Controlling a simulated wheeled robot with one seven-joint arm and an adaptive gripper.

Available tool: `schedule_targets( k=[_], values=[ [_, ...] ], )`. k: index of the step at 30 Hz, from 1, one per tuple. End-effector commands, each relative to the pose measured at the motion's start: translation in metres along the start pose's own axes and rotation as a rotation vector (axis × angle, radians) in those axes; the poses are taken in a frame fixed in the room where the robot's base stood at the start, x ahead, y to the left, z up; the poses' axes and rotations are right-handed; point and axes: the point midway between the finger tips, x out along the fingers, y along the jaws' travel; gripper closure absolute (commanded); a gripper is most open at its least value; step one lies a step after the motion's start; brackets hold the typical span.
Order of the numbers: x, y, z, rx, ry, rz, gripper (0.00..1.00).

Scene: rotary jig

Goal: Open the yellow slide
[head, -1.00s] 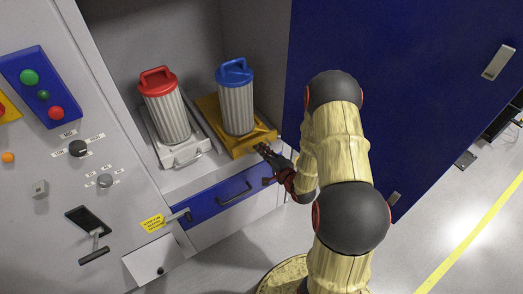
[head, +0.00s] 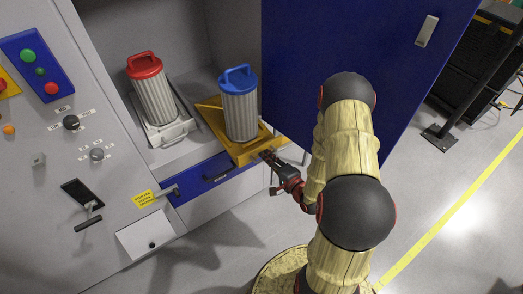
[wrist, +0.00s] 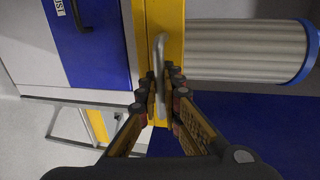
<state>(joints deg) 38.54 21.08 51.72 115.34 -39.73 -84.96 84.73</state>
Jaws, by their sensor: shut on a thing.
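The yellow slide (head: 253,152) carries a ribbed grey canister with a blue lid (head: 240,105). Its front end sticks out past the cabinet's front edge, above the right end of the blue drawer. My gripper (head: 268,156) is at the slide's front. In the wrist view, my gripper (wrist: 164,88) is shut on the metal handle (wrist: 161,52) of the yellow slide (wrist: 172,14). The canister (wrist: 240,52) lies to the right of the handle there. In the head view, the fingers hide the handle.
A white slide (head: 178,131) with a red-lidded canister (head: 153,92) sits inside the cabinet, to the left. The blue drawer (head: 212,178) is below. The open blue door (head: 355,55) stands close to my arm on the right. Floor is clear in front.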

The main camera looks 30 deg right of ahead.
Motion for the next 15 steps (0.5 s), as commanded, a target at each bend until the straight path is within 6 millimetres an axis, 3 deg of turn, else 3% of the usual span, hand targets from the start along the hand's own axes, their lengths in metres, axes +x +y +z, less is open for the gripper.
schedule_targets(
  k=[6, 15],
  values=[
    [-0.029, 0.006, 0.000, 0.003, 0.002, 0.004, 1.00],
    [-0.047, 0.010, 0.000, 0.001, 0.000, 0.003, 1.00]
  ],
)
